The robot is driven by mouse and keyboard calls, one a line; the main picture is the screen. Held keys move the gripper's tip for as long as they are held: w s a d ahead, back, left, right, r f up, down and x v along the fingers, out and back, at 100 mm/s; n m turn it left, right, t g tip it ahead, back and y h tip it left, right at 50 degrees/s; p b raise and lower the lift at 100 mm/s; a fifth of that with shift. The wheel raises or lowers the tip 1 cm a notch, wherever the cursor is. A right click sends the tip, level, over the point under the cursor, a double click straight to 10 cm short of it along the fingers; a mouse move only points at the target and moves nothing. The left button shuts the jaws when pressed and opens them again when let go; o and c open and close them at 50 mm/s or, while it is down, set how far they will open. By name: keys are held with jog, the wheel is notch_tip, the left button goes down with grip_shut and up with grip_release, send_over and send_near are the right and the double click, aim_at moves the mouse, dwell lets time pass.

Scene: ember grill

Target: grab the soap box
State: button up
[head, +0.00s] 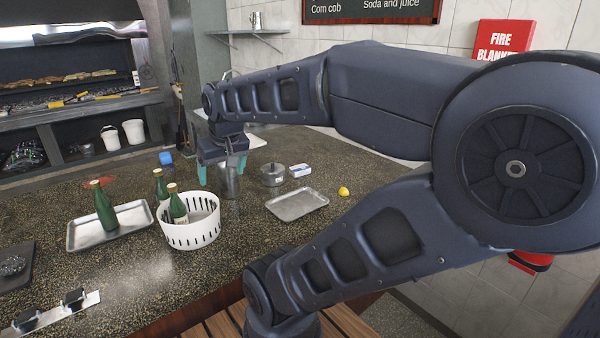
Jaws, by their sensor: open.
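A small white box with a blue face (300,170), which looks like the soap box, lies on the dark speckled counter (150,275). It is just right of a small metal pot (272,175) and behind a metal tray. My gripper (222,174) points down over the counter, left of the pot and the box. Its two teal fingers are apart. A tall metal cup (229,184) shows below and between the fingers; I cannot tell whether they touch it. The box is clear of my gripper and fully visible.
A bare metal tray (297,204) and a lemon (343,191) lie near the box. A white slotted basket (190,236) with green bottles stands front left. Another tray (80,236) holds a green bottle (104,208). A blue block (166,158) sits farther back.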

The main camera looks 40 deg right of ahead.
jog(key=w+d+r+m, duration=0.1)
jog(key=w+d+m, duration=0.4)
jog(key=w+d, duration=0.45)
jog(key=m+g+h, duration=0.5)
jog(key=m, duration=0.9)
send_over(299, 167)
jog(key=a, duration=0.4)
notch_tip(299, 167, down, 18)
jog(key=shift+y, duration=0.3)
jog(key=x, duration=1)
jog(key=shift+r, duration=0.1)
jog(key=shift+f, duration=0.25)
